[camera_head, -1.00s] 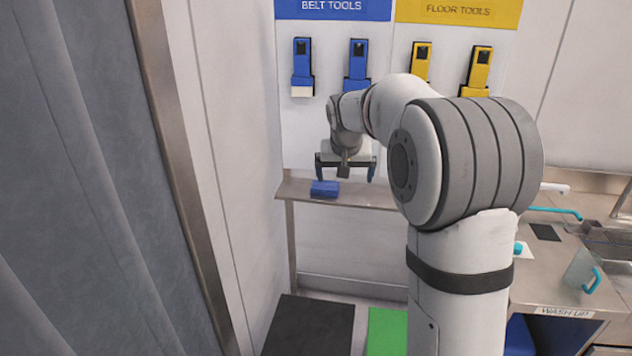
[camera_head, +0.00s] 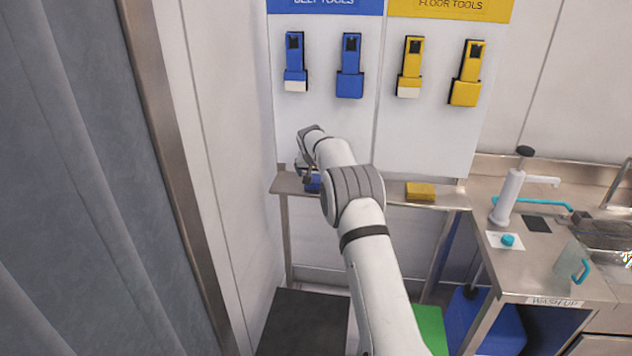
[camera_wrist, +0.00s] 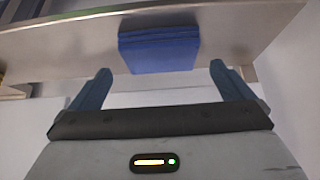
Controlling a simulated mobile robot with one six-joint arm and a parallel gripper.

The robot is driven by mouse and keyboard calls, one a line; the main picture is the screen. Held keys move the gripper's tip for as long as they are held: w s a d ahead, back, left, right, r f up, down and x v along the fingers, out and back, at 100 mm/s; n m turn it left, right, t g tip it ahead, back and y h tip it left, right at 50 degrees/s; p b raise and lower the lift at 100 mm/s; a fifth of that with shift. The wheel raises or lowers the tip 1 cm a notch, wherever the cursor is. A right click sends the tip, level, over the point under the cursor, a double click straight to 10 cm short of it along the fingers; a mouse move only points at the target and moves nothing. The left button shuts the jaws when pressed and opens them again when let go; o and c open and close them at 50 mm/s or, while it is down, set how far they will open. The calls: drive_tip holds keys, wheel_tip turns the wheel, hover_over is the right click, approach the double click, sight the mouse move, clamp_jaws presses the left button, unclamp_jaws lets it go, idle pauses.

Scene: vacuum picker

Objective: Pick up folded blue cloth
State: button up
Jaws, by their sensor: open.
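The folded blue cloth (camera_wrist: 158,54) lies on the metal shelf (camera_wrist: 255,30), ahead of my gripper in the wrist view. It sits between the lines of the two fingers, near the shelf's edge. My gripper (camera_wrist: 161,82) is open, with one finger on each side and nothing between them. In the head view my gripper (camera_head: 303,165) is at the left end of the shelf. A small part of the blue cloth (camera_head: 312,184) shows there; my arm hides the rest.
A yellow folded cloth (camera_head: 420,191) lies farther right on the shelf. Blue tools (camera_head: 350,70) and yellow tools (camera_head: 467,75) hang on the wall above. A wash-up counter (camera_head: 540,262) with a white pump (camera_head: 508,195) stands at right. A grey curtain (camera_head: 70,180) hangs at left.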

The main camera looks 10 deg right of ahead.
sight(315, 185)
drive_tip(key=shift+w+p+x, duration=0.2)
drive_tip(key=shift+p+x, duration=1.1)
drive_tip(key=shift+x, duration=1.3)
drive_tip(key=shift+r, duration=0.15)
drive_tip(key=shift+c, duration=0.6)
drive_tip(key=c, duration=0.6)
